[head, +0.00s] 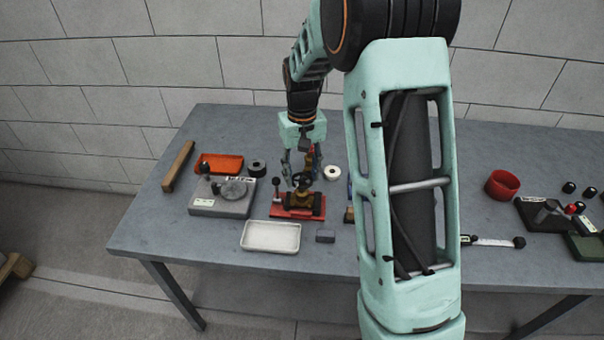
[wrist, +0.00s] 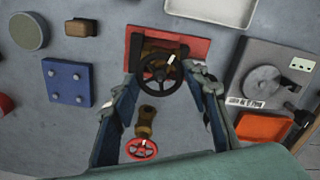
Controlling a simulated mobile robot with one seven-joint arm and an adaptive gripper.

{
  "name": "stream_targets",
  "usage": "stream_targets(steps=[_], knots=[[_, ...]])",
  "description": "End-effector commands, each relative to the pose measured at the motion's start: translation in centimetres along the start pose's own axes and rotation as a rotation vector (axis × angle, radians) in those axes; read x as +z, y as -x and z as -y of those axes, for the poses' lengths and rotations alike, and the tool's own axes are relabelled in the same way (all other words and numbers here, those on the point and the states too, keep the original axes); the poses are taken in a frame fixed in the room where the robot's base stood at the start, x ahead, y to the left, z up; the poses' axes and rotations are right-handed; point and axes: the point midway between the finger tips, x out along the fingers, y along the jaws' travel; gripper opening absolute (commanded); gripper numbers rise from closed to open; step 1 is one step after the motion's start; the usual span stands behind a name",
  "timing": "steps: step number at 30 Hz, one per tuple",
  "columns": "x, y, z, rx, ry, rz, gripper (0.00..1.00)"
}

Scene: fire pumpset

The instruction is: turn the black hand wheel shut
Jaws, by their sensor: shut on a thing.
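The black hand wheel (wrist: 160,68) sits on a brass valve on a red base plate (wrist: 196,46); a small white mark shows on its rim at the upper right. In the head view the wheel (head: 302,180) is above the brass valve body (head: 298,198) and the red base (head: 283,212). My gripper (wrist: 164,65) has one finger on each side of the wheel and is shut on it. In the head view my gripper (head: 301,168) points down at the wheel from above. The wheel's stem is mostly hidden.
A second brass valve with a red wheel (wrist: 142,149) shows between my fingers. Near the base are a grey device with a disc (head: 222,202), a white tray (head: 270,237), a small grey block (head: 325,236), an orange tray (head: 220,163) and a blue block (wrist: 68,83).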

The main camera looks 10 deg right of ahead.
Motion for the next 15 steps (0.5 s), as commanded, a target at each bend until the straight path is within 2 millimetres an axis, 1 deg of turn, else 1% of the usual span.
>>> stream_targets(steps=[15], knots=[[-0.07, 0.10, 0.04, 0.000, -0.490, -0.002, 0.18]])
